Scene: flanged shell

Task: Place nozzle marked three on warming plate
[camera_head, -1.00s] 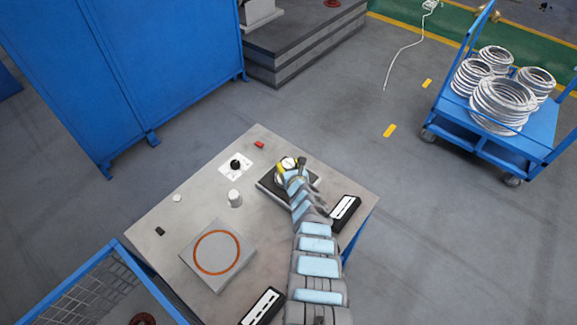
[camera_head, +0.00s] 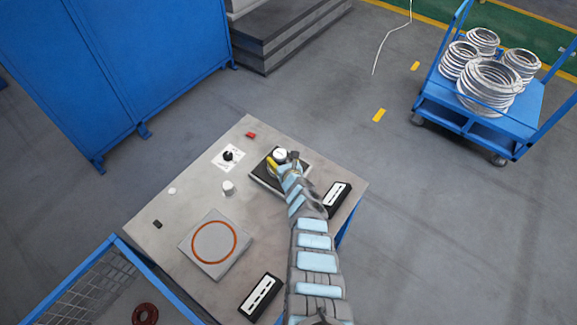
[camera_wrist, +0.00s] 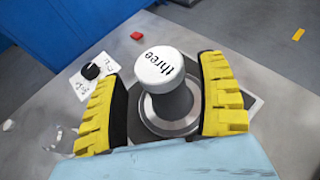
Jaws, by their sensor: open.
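The nozzle marked three (camera_wrist: 160,68) stands upright between my fingers in the wrist view, with a white lettered cap, grey neck and round flange. In the head view its white cap (camera_head: 280,154) shows at the far part of the table, on a dark square pad (camera_head: 262,181). My gripper (camera_wrist: 162,100) is open, with one yellow-padded finger on each side of the nozzle. A gap shows on the left; contact on the right is unclear. A grey square plate with an orange ring (camera_head: 213,243), apparently the warming plate, lies bare nearer the front left.
A black knob (camera_head: 228,155), red block (camera_head: 251,134) and two labelled black boxes (camera_head: 336,196) (camera_head: 261,296) are on the table. A blue mesh crate (camera_head: 105,285) adjoins the front left; a coil cart (camera_head: 480,110) stands right.

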